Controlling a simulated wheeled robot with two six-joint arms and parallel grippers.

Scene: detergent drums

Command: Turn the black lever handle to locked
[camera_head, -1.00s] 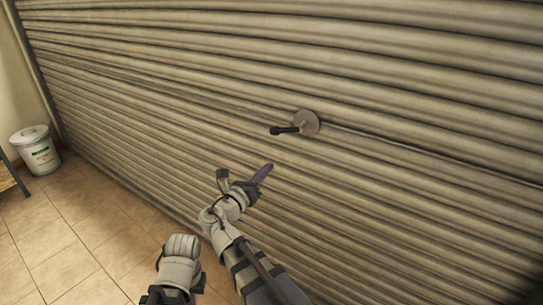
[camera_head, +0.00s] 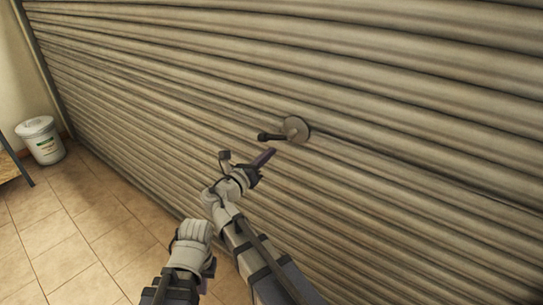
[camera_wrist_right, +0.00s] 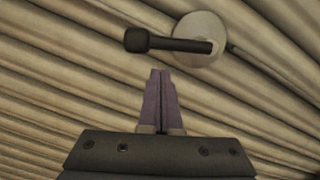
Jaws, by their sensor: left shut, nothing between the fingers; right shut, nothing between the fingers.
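The black lever handle (camera_head: 270,137) sticks out to the left from a round grey plate (camera_head: 296,129) on the shutter. In the right wrist view the lever (camera_wrist_right: 165,42) lies nearly level, its knob at the left and its other end over the plate (camera_wrist_right: 201,38). My right gripper (camera_head: 268,155) is shut and empty, just below the lever; in its wrist view the closed purple fingertips (camera_wrist_right: 160,74) point at the lever with a small gap. My left gripper is hidden in the head view; only its pale wrist shows at the bottom.
The ribbed roller shutter (camera_head: 400,60) fills most of the view. A white drum (camera_head: 41,140) stands on the tiled floor (camera_head: 70,215) at the far left, beside part of a table or shelf (camera_head: 12,165). The shutter around the lever is clear.

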